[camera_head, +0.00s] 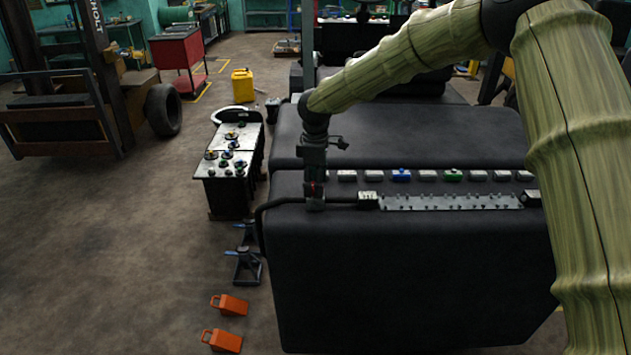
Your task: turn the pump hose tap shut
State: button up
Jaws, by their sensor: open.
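My gripper (315,190) points down at the left end of the black machine body (410,270). It is open, with its fingers over a black hose (283,202) that bends over the body's left edge. A small red spot shows among the fingers. I cannot tell whether it belongs to the tap. The tap itself is not clearly seen; the gripper hides that stretch of the hose. To the right, the line runs on to a small pale block (367,200) beside a grey studded strip (450,202). I cannot tell whether the fingers touch anything.
A row of small blocks, with a blue one (401,175) and a green one (453,175), lies behind the strip. A bench with knobs (228,185), jack stands (245,267) and orange chocks (229,305) stand to the left.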

jog(key=c, duration=1)
jog(key=shift+m, duration=0.3)
jog(key=m+b, duration=0.2)
jog(key=m, duration=0.1)
jog(key=shift+f+m, duration=0.1)
jog(key=shift+m, duration=0.2)
jog(key=m+b, duration=0.1)
jog(key=m, duration=0.3)
jog(key=shift+m+b, duration=0.3)
jog(key=shift+b, duration=0.05)
jog(key=m, duration=0.4)
jog(key=shift+b, duration=0.4)
jog(key=m, duration=0.5)
